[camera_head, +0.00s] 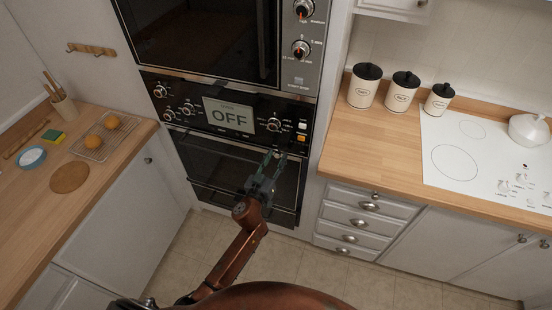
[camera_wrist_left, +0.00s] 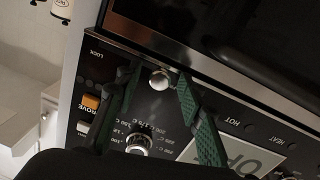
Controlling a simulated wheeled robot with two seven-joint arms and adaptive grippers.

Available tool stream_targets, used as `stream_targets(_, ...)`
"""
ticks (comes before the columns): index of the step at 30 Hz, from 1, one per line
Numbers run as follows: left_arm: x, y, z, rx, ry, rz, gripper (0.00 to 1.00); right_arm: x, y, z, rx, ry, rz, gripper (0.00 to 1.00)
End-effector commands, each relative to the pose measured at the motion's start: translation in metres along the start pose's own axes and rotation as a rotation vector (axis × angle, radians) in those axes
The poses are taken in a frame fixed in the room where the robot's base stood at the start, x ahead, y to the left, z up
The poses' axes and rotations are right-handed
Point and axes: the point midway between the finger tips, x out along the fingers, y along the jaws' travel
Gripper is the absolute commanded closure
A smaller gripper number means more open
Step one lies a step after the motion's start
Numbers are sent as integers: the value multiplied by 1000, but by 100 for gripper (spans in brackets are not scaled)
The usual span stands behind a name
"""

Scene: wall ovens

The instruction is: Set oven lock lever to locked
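In the left wrist view, a round silver lever knob (camera_wrist_left: 160,79) sits at the panel's edge by the oven door. A LOCK label (camera_wrist_left: 97,57) is printed to its left in that view. My left gripper (camera_head: 273,157) reaches the panel's lower right part, where its fingers cover the knob in the head view. In the left wrist view the open fingers (camera_wrist_left: 157,75) are on either side of the knob. I cannot tell whether either touches it. My right gripper is out of view.
A dial (camera_head: 274,125) and an orange button (camera_head: 301,138) are close to the left gripper. The lower oven door (camera_head: 220,160) is below the panel. Wooden counters (camera_head: 470,175) flank the ovens, with canisters (camera_head: 365,88) at right.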

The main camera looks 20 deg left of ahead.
Motion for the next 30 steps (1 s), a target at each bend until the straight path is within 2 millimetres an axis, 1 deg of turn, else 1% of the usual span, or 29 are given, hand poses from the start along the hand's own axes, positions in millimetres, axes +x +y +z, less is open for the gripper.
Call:
stream_targets(3, 0, 0, 0, 0, 0, 0, 66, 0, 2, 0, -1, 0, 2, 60)
stream_targets(18, 0, 0, 0, 0, -1, 0, 100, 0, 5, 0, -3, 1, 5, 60)
stream_targets(30, -1, 0, 1, 0, -1, 0, 100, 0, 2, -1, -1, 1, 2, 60)
